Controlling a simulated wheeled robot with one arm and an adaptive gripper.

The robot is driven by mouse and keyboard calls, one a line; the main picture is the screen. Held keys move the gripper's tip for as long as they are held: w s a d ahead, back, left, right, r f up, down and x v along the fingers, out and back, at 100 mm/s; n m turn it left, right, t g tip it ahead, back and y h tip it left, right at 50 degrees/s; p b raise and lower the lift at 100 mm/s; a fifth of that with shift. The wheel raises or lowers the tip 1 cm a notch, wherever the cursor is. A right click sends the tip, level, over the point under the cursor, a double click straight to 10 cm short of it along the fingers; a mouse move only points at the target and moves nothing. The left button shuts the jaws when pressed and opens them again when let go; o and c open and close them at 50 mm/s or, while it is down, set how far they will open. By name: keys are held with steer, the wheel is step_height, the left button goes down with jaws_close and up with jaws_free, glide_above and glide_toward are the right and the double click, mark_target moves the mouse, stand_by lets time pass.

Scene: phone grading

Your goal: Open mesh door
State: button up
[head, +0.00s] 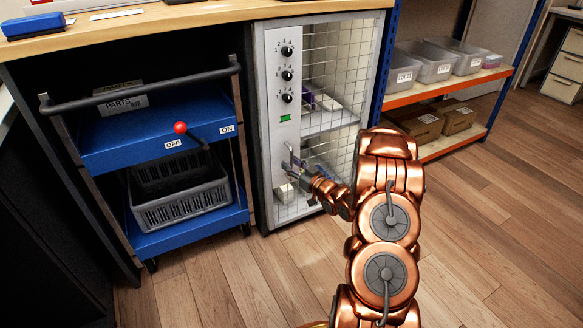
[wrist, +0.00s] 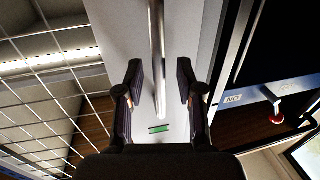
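The mesh door (head: 341,68) is a white wire grid in a grey frame, with a grey panel (head: 283,120) down its left side; it looks shut. A slim metal handle (head: 290,152) stands upright low on the panel. My gripper (head: 288,166) is at the handle in the head view, which partly hides it. In the wrist view, my gripper (wrist: 160,80) is open, with one finger on each side of the handle bar (wrist: 157,50). Gaps show between the bar and both fingers. The mesh (wrist: 45,85) is at the left there.
Three black dials (head: 287,74) and a green light (head: 285,118) sit on the panel. A blue cart (head: 155,145) with a red-knobbed lever (head: 181,128) stands left of the cabinet. A shelf (head: 450,82) with bins stands right. The floor (head: 490,230) in front is clear.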

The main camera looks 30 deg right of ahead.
steer(key=shift+w, duration=0.25)
steer(key=shift+c, duration=0.3)
jaws_close()
